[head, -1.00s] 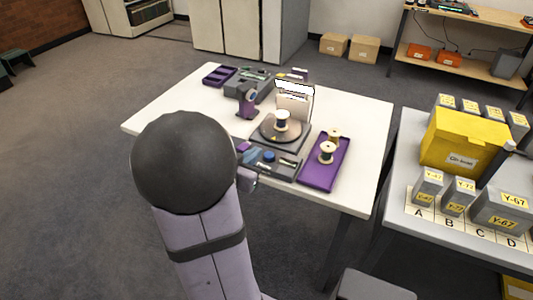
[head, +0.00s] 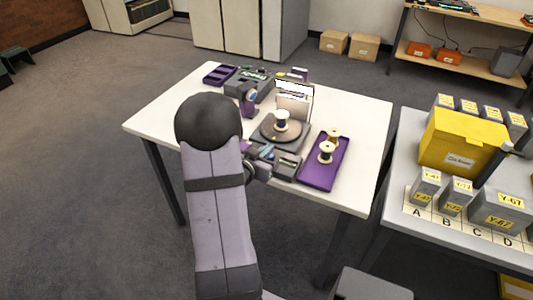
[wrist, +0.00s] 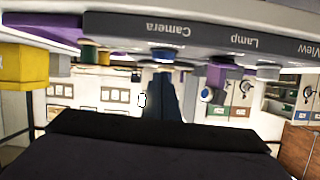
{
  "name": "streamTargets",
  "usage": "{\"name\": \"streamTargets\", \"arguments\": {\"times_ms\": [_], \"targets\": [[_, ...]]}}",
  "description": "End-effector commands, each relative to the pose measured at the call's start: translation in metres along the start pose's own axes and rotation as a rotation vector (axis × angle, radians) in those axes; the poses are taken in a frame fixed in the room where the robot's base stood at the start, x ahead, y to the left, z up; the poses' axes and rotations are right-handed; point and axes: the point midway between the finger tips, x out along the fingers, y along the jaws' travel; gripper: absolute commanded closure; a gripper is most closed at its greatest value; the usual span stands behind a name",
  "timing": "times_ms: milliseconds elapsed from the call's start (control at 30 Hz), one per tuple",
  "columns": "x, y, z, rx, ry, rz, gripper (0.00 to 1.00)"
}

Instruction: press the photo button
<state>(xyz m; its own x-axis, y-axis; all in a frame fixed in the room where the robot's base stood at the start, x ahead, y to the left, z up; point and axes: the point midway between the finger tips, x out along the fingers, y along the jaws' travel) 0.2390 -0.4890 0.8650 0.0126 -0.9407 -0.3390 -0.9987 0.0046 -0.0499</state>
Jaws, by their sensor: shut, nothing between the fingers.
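The control box (head: 287,166) sits at the near edge of the white table, in front of a round turntable (head: 268,134). My gripper (head: 262,160) is at the left part of this box and covers its buttons there in the head view. In the wrist view, upside down, the box front (wrist: 210,36) reads "Camera", "Lamp" and "View". A blue button (wrist: 163,55) stands at the "Camera" label. No "photo" label is readable. My gripper (wrist: 155,122) is shut and empty, a dark shape at the bottom of the wrist view. I cannot tell whether it touches a button.
A spool (head: 281,121) stands on the turntable before a white backdrop (head: 295,97). A purple tray (head: 323,172) with two spools lies to the right. A purple device (head: 249,101) stands behind left. Another table with a yellow box (head: 462,143) is at the right.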

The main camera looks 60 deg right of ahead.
Motion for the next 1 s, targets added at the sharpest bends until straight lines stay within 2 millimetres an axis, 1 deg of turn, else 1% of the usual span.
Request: {"name": "streamTargets", "arguments": {"times_ms": [100,200,633,867,1000], "targets": [[0.002,0.0,0.009,-0.001,-0.001,0.0,1.0],[0.003,0.0,0.011,0.0,0.001,0.0,1.0],[0.003,0.0,0.014,0.001,0.001,0.0,1.0],[0.009,0.001,0.033,0.0,-0.001,0.0,1.0],[0.009,0.001,0.036,-0.001,-0.008,0.0,1.0]]}}
